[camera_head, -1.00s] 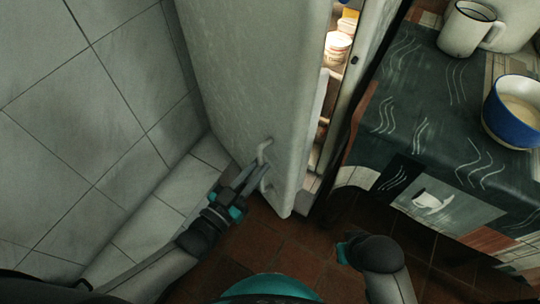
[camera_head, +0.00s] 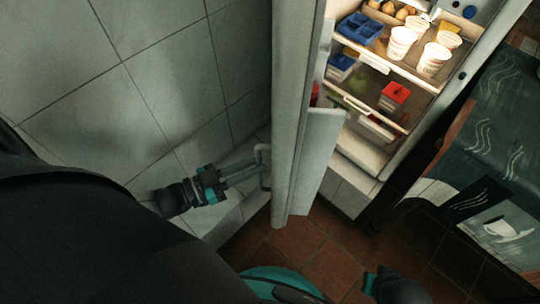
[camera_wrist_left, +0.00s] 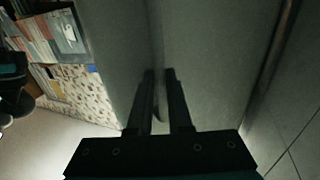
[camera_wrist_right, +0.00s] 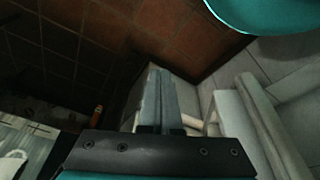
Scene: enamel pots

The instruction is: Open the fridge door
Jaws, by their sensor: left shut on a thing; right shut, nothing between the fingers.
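The fridge door (camera_head: 296,110) stands well open, seen nearly edge-on in the head view. Its inner side with a door bin (camera_head: 320,150) faces right. The lit interior shows shelves (camera_head: 390,70) with food. My left gripper (camera_head: 260,170) is shut on the door handle (camera_head: 264,152) on the door's outer left side. In the left wrist view its fingers (camera_wrist_left: 160,75) reach to the grey door face (camera_wrist_left: 215,50), and the handle is mostly hidden between them. My right gripper's fingers (camera_wrist_right: 160,95) are shut and empty in the right wrist view, low over the floor.
A tiled wall (camera_head: 150,70) stands left of the door, with some space between. White cups (camera_head: 402,42), a blue tray (camera_head: 360,28) and a red-lidded box (camera_head: 394,95) sit inside the fridge. Red-brown floor tiles (camera_head: 305,240) are clear below.

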